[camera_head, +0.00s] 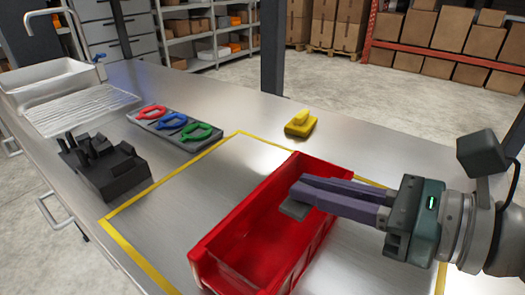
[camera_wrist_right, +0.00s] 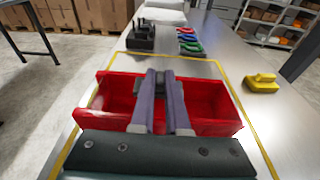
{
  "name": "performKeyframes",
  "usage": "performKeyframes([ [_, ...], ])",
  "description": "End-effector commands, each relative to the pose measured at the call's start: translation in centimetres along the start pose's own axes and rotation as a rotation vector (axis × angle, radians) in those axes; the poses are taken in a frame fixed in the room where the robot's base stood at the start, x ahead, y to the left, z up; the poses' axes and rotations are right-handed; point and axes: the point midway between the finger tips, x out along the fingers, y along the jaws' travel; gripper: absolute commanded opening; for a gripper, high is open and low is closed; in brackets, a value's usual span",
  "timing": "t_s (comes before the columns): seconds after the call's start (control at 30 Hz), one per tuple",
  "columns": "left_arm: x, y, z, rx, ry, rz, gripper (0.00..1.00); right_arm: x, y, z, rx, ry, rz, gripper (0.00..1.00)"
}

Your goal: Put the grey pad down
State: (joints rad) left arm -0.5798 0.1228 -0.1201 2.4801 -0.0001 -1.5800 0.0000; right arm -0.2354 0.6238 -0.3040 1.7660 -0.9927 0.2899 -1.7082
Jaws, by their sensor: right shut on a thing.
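My right gripper (camera_head: 306,190) reaches in from the right over the red bin (camera_head: 316,165). Its purple fingers are shut on a small grey pad (camera_head: 294,210), which shows at the fingertips. The pad hangs over the bin's opening, at about the height of its rim. In the right wrist view the fingers (camera_wrist_right: 161,76) point away across the red bin (camera_wrist_right: 215,105), and they largely hide the pad. My left gripper is in neither view.
The bin stands inside a yellow outline (camera_head: 160,185) on a steel bench. A yellow block-like tool (camera_head: 300,124), a tray with red, blue and green handled items (camera_head: 172,122) and a black holder (camera_head: 105,165) stand around it. Bench left of the bin is clear.

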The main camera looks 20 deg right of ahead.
Motion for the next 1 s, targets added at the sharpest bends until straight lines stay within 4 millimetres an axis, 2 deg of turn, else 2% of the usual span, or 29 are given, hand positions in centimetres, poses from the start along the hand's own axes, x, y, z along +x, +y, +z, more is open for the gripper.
performKeyframes([
  [0.03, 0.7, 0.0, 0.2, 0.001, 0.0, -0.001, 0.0, 0.3, 0.0, -1.1, 0.005, -0.001, -0.002, 0.0],
  [0.1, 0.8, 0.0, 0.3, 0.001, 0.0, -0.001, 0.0, 0.3, 0.0, -1.6, 0.002, -0.001, -0.001, 0.0],
  [0.37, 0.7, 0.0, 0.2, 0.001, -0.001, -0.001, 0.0, 0.3, 0.0, -1.5, 0.0, -0.002, 0.0, 0.0],
  [0.9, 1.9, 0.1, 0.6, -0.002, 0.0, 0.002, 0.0, 0.6, 0.0, -2.7, -0.001, -0.001, 0.0, 0.0],
  [0.93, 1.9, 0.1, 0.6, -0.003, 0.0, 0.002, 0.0, 0.6, 0.0, -2.7, -0.001, -0.001, 0.0, 0.15],
  [1.0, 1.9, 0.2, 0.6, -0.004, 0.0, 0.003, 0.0, 0.6, 0.0, -2.6, -0.001, -0.001, 0.0, 0.23],
])
